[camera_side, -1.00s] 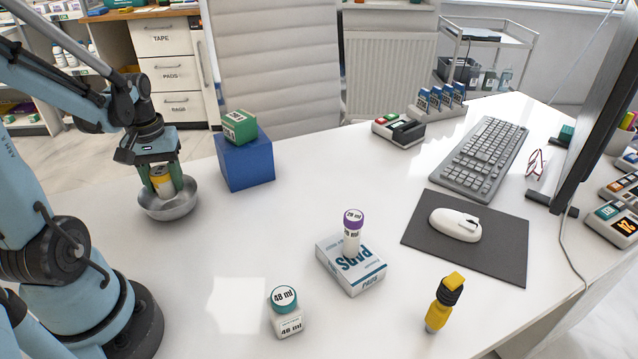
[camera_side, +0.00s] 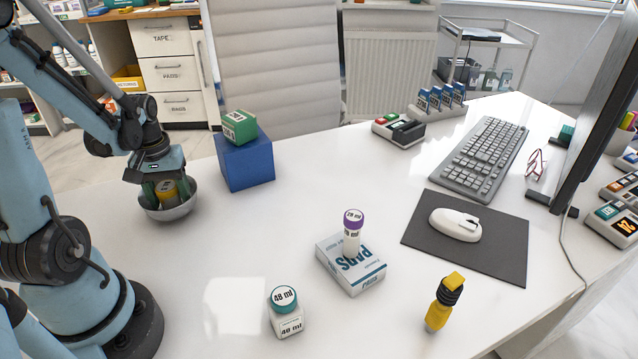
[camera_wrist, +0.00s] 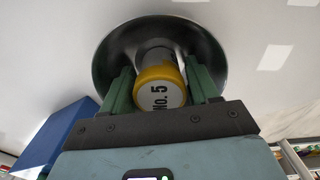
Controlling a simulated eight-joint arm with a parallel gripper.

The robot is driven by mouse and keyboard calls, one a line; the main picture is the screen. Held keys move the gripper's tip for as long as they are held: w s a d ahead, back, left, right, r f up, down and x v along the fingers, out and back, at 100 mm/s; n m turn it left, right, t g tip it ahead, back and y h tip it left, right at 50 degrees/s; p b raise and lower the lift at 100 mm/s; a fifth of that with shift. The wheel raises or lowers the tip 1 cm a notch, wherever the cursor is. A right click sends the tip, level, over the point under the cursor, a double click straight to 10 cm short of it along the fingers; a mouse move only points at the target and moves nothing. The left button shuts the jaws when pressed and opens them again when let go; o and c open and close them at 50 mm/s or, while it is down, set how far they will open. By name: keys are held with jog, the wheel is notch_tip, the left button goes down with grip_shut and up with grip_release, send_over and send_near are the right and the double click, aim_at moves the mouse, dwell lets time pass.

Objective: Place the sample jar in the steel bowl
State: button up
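The sample jar, with a yellow lid marked No. 5 (camera_wrist: 160,94), is inside the steel bowl (camera_side: 170,212); its lid also shows in the side view (camera_side: 167,190). The bowl's dark inner wall and rim surround it in the wrist view (camera_wrist: 105,60). My gripper (camera_side: 166,192) reaches down into the bowl with one green finger on each side of the jar. The fingers look spread a little wider than the jar, so my gripper (camera_wrist: 160,80) appears open around it. The jar's base is hidden by the bowl wall and the lid.
A blue block (camera_side: 246,165) with a green-topped box (camera_side: 239,127) on it stands right of the bowl. A 48 ml jar (camera_side: 286,312), a purple-capped vial (camera_side: 352,232) on a pads box (camera_side: 352,268) and a yellow bottle (camera_side: 443,304) stand further right. The table between is clear.

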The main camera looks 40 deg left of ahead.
aim_at(166, 186)
notch_tip(166, 186, up, 12)
jog(key=shift+r, duration=0.1)
jog(key=w+d+m+t, duration=0.3)
jog(key=w+d+m, duration=0.1)
jog(key=d, duration=0.6)
jog(key=w+d+m+t, duration=0.3)
jog(key=d+m, duration=0.3)
jog(key=d, duration=0.4)
jog(key=shift+w+m+t, duration=0.4)
jog(key=shift+t, duration=0.2)
